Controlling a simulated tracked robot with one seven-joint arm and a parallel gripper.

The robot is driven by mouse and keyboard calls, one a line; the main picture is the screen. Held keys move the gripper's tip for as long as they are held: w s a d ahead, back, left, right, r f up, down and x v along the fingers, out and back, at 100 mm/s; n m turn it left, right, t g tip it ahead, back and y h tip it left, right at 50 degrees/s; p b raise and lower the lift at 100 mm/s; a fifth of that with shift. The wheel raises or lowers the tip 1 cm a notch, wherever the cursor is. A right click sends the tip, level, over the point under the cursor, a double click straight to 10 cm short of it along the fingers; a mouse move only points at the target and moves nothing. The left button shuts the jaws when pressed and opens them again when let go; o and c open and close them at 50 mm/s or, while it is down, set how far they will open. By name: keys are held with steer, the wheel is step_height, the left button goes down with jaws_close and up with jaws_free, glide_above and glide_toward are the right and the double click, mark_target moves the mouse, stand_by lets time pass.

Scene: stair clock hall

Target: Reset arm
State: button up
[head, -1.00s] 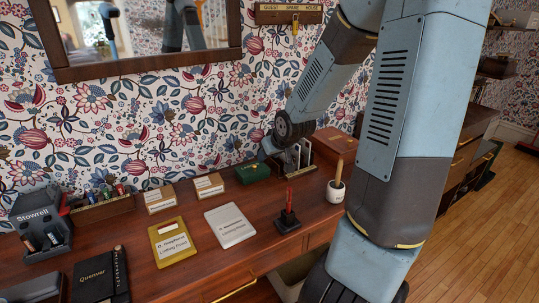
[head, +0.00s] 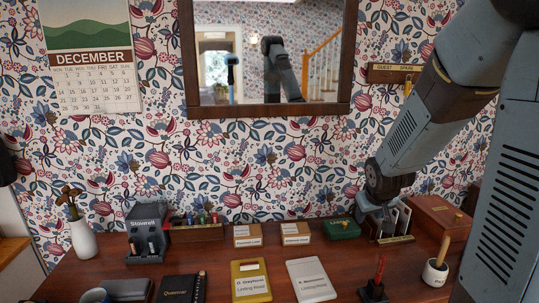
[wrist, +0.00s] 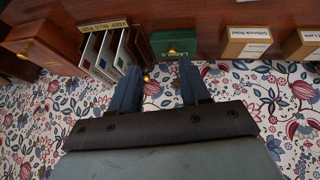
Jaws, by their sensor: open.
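My gripper (head: 377,220) is over the back of the wooden desk (head: 215,274), close to the letter rack (head: 397,238) and the small green box (head: 343,228). In the wrist view my gripper (wrist: 158,78) has its two dark blue fingers spread, with nothing between them. The green box (wrist: 173,46) shows just beyond the fingertips, and the letter rack (wrist: 104,56) with its upright cards is to the left of it. In the head view my arm comes down from the upper right, and the fingertips are hard to make out.
A wooden box (head: 439,215) and a white pot (head: 434,273) stand on the right. A mirror (head: 270,55) hangs behind.

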steer(key=s+a+r, duration=0.2)
steer(key=s+r, duration=0.6)
steer(key=s, duration=0.2)
steer(key=s+a+r+m+y, duration=0.1)
steer(key=s+a+r, duration=0.2)
steer(key=s+r, duration=0.5)
steer(key=s, duration=0.3)
steer(key=shift+s+m, duration=0.2)
steer(key=shift+m, duration=0.1)
stand_by(1.7)
